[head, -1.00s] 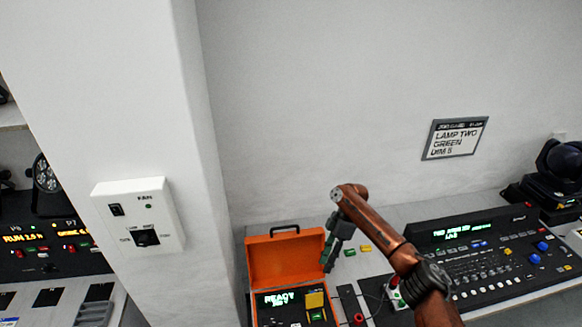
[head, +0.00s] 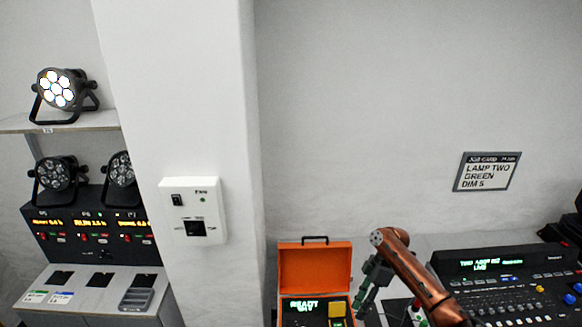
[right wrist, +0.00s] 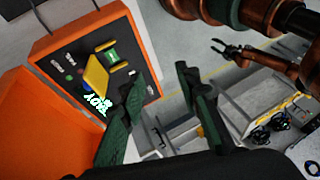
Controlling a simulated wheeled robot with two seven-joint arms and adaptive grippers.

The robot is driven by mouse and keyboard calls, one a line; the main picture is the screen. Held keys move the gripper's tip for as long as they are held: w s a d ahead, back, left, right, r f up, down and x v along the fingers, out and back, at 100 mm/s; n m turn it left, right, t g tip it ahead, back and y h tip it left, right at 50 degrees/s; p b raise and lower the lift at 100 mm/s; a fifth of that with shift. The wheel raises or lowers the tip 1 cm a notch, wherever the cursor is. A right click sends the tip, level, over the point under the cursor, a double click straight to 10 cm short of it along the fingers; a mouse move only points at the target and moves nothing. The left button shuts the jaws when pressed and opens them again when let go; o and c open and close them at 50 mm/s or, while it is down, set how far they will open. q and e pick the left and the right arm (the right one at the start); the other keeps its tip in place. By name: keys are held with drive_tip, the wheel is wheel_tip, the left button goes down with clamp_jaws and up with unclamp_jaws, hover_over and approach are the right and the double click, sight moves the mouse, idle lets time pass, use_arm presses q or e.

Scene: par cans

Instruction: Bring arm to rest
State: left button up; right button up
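My right arm reaches in from the lower right in the head view, with its gripper (head: 366,296) pointing down just right of the open orange case (head: 315,268). In the right wrist view the right gripper's two dark green fingers (right wrist: 158,80) are apart with nothing between them. The orange case (right wrist: 75,45) lies beyond and left of them, with a yellow block in its panel. My left gripper (right wrist: 222,48) shows small in the right wrist view, its jaws apart and empty. It is outside the head view.
A lighting console (head: 510,285) stands at the right. A white pillar carries a fan switch box (head: 193,211). At the left, par cans (head: 62,89) sit on a shelf (head: 75,122) and on a rack unit (head: 95,232). A job card (head: 487,171) hangs on the bare wall.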

drive_tip(key=s+a+f+m+t, duration=0.1)
drive_tip(key=s+a+f+m, duration=0.2)
drive_tip(key=s+f, duration=0.7)
drive_tip(key=s+a+f+m+t, duration=0.1)
drive_tip(key=s+a+f+m, duration=0.15)
drive_tip(key=s+f, duration=0.8)
drive_tip(key=s+d+r+m+t+h, duration=0.25)
drive_tip(key=s+d+m, duration=0.35)
drive_tip(key=s+d, duration=0.35)
drive_tip(key=s+d+r+m+t+h, duration=0.25)
drive_tip(key=s+d+m, duration=0.35)
drive_tip(key=s+d, duration=0.3)
wheel_tip(320, 180, down, 34)
drive_tip(key=s+a+r+g+b, duration=0.1)
drive_tip(key=s+a+b, duration=0.1)
drive_tip(key=s+b, duration=0.1)
use_arm(q)
wheel_tip(320, 180, down, 6)
drive_tip(key=b, duration=0.3)
drive_tip(key=shift+s, duration=0.4)
use_arm(e)
drive_tip(key=s+f+n+g, duration=0.1)
drive_tip(key=s+f, duration=1.8)
drive_tip(key=f, duration=0.1)
drive_tip(key=shift+f, duration=0.25)
use_arm(q)
drive_tip(key=shift+c, duration=0.4)
